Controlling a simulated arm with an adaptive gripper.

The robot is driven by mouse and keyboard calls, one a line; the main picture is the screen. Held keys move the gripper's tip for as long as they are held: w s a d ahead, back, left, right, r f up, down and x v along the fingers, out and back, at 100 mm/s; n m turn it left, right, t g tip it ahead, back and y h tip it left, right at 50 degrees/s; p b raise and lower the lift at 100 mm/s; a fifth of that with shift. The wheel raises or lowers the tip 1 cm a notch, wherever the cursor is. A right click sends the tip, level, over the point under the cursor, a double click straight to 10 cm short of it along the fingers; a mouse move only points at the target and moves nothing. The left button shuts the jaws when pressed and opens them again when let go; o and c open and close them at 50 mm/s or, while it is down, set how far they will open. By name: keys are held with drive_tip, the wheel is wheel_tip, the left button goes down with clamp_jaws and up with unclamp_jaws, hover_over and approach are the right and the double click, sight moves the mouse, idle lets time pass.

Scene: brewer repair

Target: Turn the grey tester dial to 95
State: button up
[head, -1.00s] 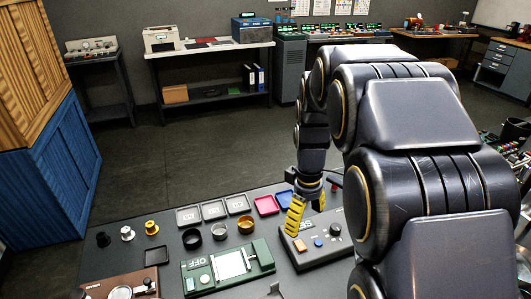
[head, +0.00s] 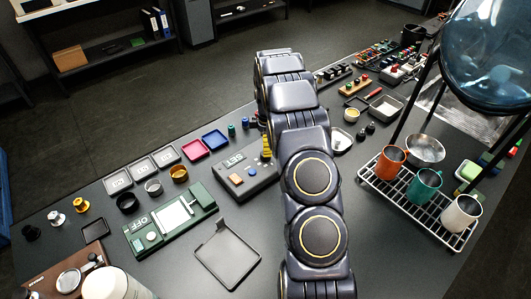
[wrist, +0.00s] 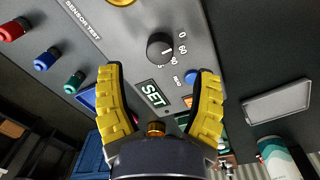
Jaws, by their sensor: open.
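The grey tester (head: 228,172) lies on the dark table, with a SET label and an orange and a blue button on top. Its dial (wrist: 160,47) shows in the wrist view as a dark round knob with printed numbers beside it. The exact setting is too small to read. In the head view my arm seems to hide the dial. My gripper (wrist: 160,70) is open and empty above the tester, yellow fingers spread on either side of the SET label (wrist: 152,94). The dial lies just beyond the fingertips in the picture, apart from them.
A green device (head: 170,222) marked OFF and an empty grey tray (head: 228,257) lie left of and in front of the tester. Pink (head: 195,149) and blue (head: 214,140) trays lie behind. A wire rack (head: 420,213) with mugs stands right of my arm.

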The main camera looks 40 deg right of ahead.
wheel_tip(320, 180, down, 5)
drive_tip(key=shift+w, duration=0.1)
clamp_jaws()
